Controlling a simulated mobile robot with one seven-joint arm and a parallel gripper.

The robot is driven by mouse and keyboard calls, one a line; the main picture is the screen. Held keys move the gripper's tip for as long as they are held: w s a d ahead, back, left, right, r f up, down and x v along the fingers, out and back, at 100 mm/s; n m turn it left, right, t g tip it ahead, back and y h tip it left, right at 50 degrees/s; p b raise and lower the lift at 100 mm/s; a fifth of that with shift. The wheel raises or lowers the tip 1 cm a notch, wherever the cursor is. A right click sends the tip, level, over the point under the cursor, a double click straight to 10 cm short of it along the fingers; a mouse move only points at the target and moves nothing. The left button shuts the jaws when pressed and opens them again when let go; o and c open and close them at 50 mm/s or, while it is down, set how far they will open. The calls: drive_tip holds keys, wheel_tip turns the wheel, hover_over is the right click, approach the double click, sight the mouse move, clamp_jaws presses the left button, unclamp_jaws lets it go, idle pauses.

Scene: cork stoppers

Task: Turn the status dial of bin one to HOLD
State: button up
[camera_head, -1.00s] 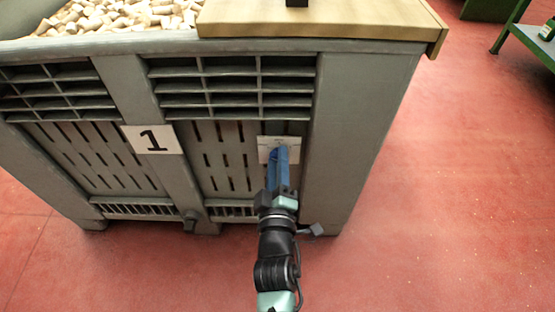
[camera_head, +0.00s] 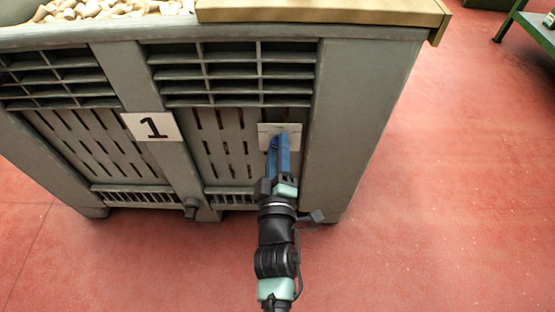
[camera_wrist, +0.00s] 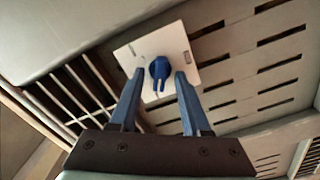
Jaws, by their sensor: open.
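The status dial (camera_wrist: 160,70) is a small blue knob on a white square plate (camera_wrist: 178,42), seen in the wrist view. The plate (camera_head: 267,131) sits on the front of the grey bin marked 1 (camera_head: 85,160), near its right corner post; the dial is hidden behind my gripper in the head view. My gripper (camera_wrist: 158,75) is open, with its two blue fingers on either side of the dial in the picture. It also shows in the head view (camera_head: 279,140). I cannot tell whether the fingers touch the dial. The plate's markings are too small to read.
A white number label (camera_head: 153,127) is on the bin's middle post. Cork stoppers (camera_head: 95,9) fill the bin, and a wooden board (camera_head: 320,12) covers its right part. A green table (camera_head: 532,30) stands far right. The red floor (camera_head: 450,190) at right is clear.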

drive_tip(key=s+p, duration=0.2)
drive_tip(key=s, duration=1)
drive_tip(key=shift+s+p, duration=0.4)
